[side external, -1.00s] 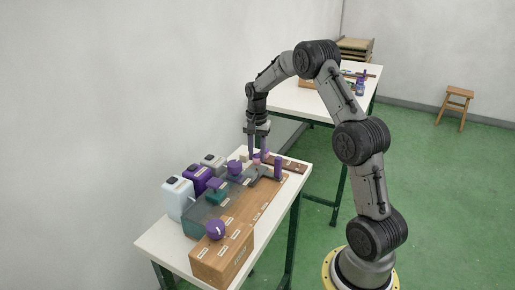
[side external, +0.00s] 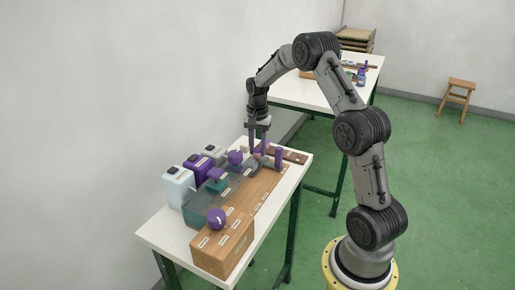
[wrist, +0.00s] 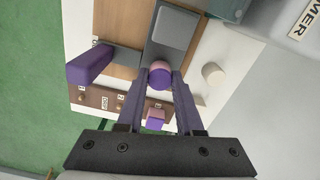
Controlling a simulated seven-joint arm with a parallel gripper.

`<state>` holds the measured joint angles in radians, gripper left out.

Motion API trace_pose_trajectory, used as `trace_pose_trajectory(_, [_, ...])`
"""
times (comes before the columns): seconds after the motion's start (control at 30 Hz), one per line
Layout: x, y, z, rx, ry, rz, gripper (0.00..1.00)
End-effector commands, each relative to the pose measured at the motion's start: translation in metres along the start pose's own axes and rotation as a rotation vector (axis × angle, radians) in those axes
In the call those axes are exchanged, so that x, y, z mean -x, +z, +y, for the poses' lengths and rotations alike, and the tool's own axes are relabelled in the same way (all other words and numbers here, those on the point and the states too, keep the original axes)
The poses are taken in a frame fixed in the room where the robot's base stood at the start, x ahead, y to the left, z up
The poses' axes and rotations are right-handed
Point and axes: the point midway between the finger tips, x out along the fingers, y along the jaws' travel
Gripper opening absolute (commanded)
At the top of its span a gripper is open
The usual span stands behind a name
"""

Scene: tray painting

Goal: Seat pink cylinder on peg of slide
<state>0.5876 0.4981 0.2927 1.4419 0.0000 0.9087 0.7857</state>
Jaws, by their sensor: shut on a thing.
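The pink cylinder (wrist: 159,74) sits between my fingertips in the wrist view, its end looking pink and purple. My gripper (wrist: 161,76) is shut on it with two long purple fingers. In the side view my gripper (side external: 258,152) points down at the far end of the bench, and the cylinder is too small there to make out well. A grey slide-like plate (wrist: 175,28) lies on a darker grey strip just beyond the cylinder in the wrist view. No peg can be made out; the cylinder and fingers may hide it. I cannot tell whether the cylinder touches the strip.
A brown labelled rack (wrist: 95,97) holds a pinkish-purple block (wrist: 155,118) near my fingers. In the side view, several jugs (side external: 179,187) line the wall side and a purple ball-shaped knob (side external: 216,218) stands in front.

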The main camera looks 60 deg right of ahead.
Motion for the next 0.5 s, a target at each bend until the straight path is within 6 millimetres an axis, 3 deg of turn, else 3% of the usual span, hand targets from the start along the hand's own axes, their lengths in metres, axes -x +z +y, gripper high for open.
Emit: trace_pose_trajectory(0.5, [-0.0066, 0.0001, 0.0001, 0.000, 0.001, -0.001, 0.00])
